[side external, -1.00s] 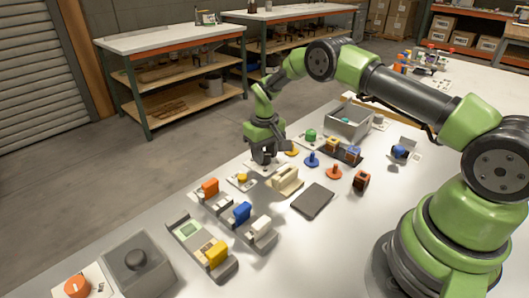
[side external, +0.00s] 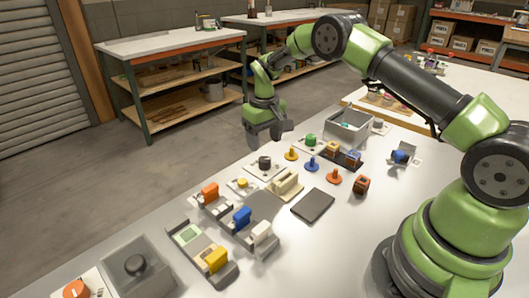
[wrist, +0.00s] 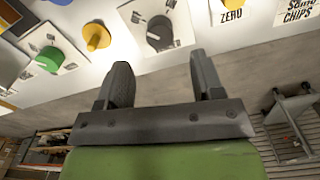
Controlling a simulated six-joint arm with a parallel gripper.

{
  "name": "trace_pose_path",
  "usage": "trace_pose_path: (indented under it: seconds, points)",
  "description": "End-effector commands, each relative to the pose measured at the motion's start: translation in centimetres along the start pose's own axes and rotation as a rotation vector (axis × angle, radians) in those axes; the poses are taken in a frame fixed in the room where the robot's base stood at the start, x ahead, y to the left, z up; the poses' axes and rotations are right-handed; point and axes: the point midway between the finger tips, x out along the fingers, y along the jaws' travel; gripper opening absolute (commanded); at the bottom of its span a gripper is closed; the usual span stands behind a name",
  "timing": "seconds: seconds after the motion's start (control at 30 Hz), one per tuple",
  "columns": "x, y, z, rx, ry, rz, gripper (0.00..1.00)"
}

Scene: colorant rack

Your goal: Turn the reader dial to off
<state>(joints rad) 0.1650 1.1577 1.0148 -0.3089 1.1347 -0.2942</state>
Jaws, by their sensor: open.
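A dark round dial (side external: 265,162) sits on a white plate on the table; I take it to be the reader dial. It shows in the wrist view (wrist: 159,33), on a plate with markings around it too small to read. A light mark shows on the knob, but I cannot tell which setting it points to. My gripper (side external: 268,138) is above the dial and apart from it. In the wrist view my gripper (wrist: 161,68) has its two fingers spread, with nothing between them.
A green knob (side external: 310,140), a yellow peg (side external: 291,153) and a blue peg (side external: 312,162) stand nearby. A cream block (side external: 286,184) and a dark flat pad (side external: 313,204) lie closer. An orange dial (side external: 76,290) is at the front left. The air around my gripper is clear.

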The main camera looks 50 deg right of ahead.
Motion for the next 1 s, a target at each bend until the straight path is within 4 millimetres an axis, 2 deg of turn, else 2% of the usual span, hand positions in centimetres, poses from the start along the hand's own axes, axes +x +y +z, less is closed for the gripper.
trace_pose_path:
  seconds: [0.1,0.23,0.63,0.7,0.77,0.83,1.0]
  points:
    - [-2.1,0.0,0.0,0.001,0.003,0.000,0.61]
    - [-3.5,0.0,0.0,-0.001,0.001,0.000,0.61]
    - [-4.0,0.0,0.0,0.000,0.001,0.000,0.61]
    - [-4.8,-0.2,0.1,0.001,0.010,-0.003,0.61]
    - [-6.0,-0.4,0.3,0.005,0.026,-0.009,0.61]
    - [-8.2,-0.9,0.8,0.012,0.055,-0.019,0.61]
    - [-15.1,-2.3,3.8,0.037,0.150,-0.058,0.61]
